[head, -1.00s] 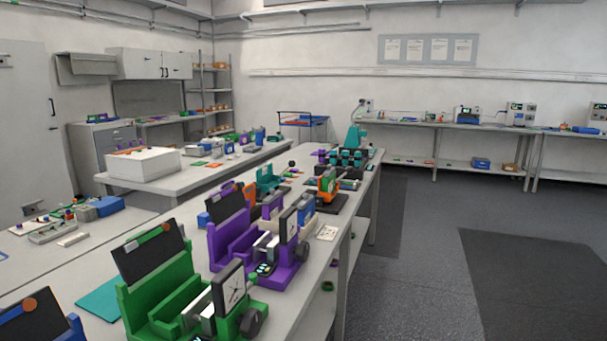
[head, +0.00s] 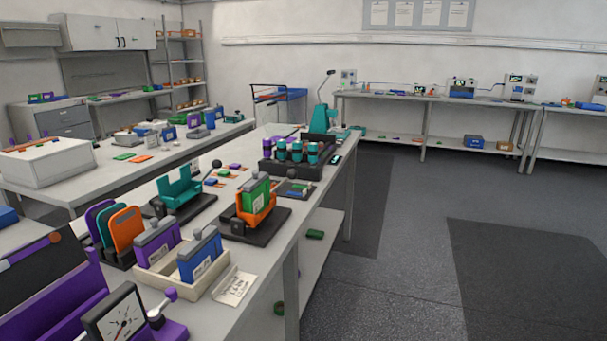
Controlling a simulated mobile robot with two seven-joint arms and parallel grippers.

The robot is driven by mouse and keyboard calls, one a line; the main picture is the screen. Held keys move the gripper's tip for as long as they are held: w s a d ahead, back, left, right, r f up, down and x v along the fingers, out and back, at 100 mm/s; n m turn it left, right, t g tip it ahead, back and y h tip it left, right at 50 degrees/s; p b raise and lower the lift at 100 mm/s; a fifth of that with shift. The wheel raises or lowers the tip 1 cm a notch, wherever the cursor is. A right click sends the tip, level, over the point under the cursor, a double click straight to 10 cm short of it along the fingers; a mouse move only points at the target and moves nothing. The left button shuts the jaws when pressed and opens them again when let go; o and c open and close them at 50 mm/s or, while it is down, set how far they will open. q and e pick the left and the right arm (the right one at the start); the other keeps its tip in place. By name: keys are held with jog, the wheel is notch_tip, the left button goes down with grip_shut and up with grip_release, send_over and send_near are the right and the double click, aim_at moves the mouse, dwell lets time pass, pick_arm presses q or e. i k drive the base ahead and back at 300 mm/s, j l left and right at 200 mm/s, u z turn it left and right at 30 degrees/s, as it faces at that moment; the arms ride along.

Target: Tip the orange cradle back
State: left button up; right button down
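The orange cradle (head: 250,218) stands on a black base (head: 272,230) near the right edge of the long bench. A green block with a pale label (head: 257,191) sits in the cradle. I cannot tell from here how far the cradle leans. Neither of my grippers is in view.
A teal cradle (head: 180,196) on a black base is behind and left. Upright coloured plates (head: 126,229) are left. The floor (head: 400,240) right of the bench is clear.

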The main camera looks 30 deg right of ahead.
aim_at(252, 221)
jog(key=i+l, duration=0.15)
jog(key=l, duration=0.25)
jog(key=i+l, duration=0.15)
jog(key=l, duration=0.25)
jog(key=i+l, duration=0.15)
jog(key=l, duration=0.25)
jog(key=i+l, duration=0.2)
jog(key=l, duration=0.15)
